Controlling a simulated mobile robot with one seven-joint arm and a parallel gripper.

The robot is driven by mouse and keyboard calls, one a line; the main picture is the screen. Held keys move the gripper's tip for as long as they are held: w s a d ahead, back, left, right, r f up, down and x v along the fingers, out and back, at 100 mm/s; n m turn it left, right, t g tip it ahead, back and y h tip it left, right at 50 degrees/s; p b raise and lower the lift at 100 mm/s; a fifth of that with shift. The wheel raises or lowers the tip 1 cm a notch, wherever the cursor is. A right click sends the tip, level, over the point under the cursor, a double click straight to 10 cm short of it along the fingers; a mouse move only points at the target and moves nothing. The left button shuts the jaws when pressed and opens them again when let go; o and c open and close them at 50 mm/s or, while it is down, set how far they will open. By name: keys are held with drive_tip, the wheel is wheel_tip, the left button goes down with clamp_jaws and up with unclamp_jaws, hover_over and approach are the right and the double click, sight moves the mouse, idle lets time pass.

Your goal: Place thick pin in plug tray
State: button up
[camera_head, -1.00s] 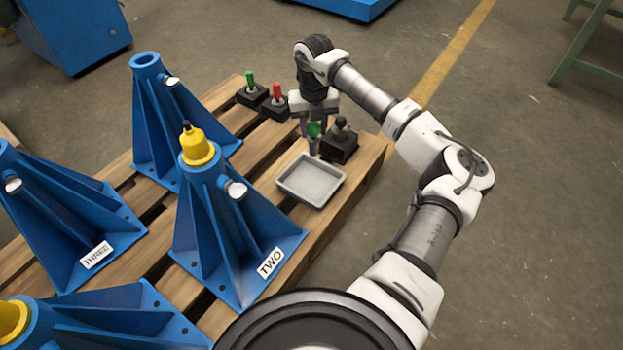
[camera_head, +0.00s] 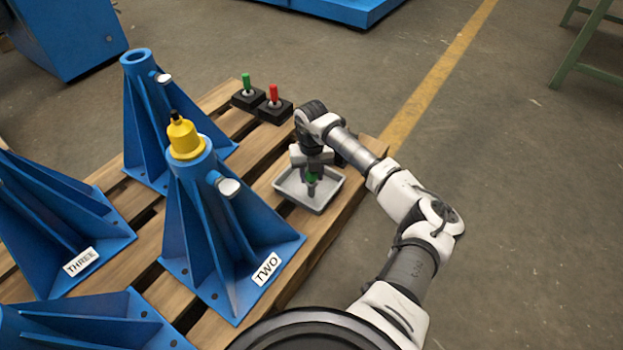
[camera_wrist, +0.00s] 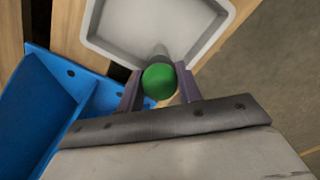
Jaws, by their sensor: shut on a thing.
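My gripper (camera_head: 312,174) is shut on a pin with a green head and a grey shaft (camera_head: 312,187). It holds the pin upright over the grey plug tray (camera_head: 329,196). In the wrist view the green pin head (camera_wrist: 159,82) sits between the two fingers, with the shallow tray (camera_wrist: 112,28) below and beyond it. I cannot tell whether the shaft's lower end touches the tray floor. No other thing shows in the tray. My wrist hides part of the tray's far side.
Two black blocks hold a green pin (camera_head: 246,84) and a red pin (camera_head: 273,94) behind the tray. Blue stand TWO (camera_head: 225,245), with a yellow plug (camera_head: 184,138) on top, is left of the tray. Other blue stands are farther left. The pallet's right edge is close to the tray.

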drive_tip(key=shift+f, duration=0.65)
drive_tip(key=shift+f, duration=0.1)
drive_tip(key=o, duration=1.2)
wheel_tip(320, 180, up, 12)
drive_tip(key=p, duration=0.4)
drive_tip(key=shift+p, duration=0.4)
drive_tip(key=shift+r, duration=0.2)
